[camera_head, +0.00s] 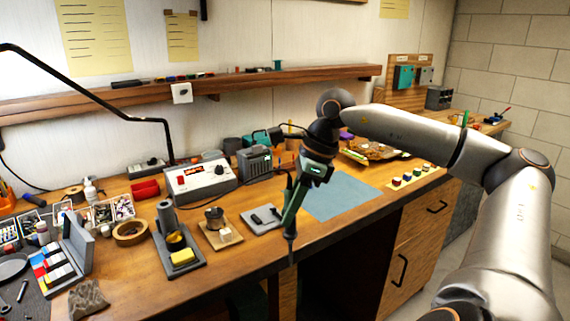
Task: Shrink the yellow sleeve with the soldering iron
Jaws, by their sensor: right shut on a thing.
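My right gripper (292,205) hangs over the front edge of the bench, with its fingers pointing down. It is shut on a slim dark, green-sided tool that looks like the soldering iron (291,238); its thin tip points down in front of the bench edge. The iron's stand (168,212), with a yellow sponge (182,256) on its base, stands on the bench to the left. I cannot make out the yellow sleeve for certain. My left gripper is not in view.
A blue-grey mat (340,196) lies bare behind and right of the gripper. A soldering station (200,180) stands at the back. A small tray (262,217) and a wooden block (220,234) lie left of the gripper.

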